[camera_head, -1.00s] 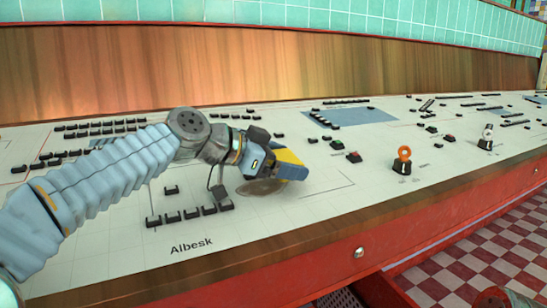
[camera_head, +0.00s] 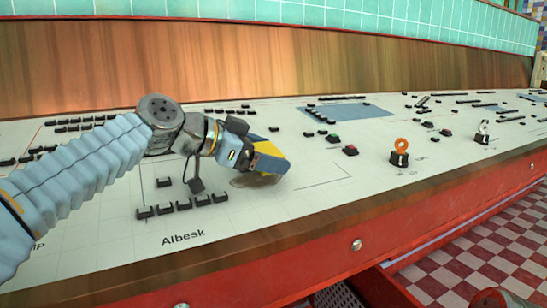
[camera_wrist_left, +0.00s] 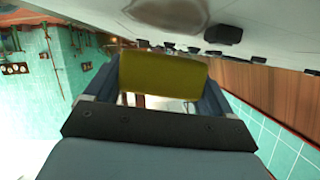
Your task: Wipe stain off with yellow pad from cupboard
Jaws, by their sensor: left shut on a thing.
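My left gripper (camera_head: 264,161) reaches in from the left and is shut on the yellow pad (camera_head: 259,140), low over the pale console top (camera_head: 235,221). The pad shows between the two fingers in the left wrist view (camera_wrist_left: 162,83). A brownish stain (camera_head: 246,181) lies on the console top just under and beside the gripper, partly hidden by it. I cannot tell whether the pad touches the surface. I see no cupboard that I can make out. My right gripper is not clearly in view.
Several black switches (camera_head: 183,205) stand in a row left of the stain, by the word Albesk. A wooden edge (camera_head: 300,228) borders the front.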

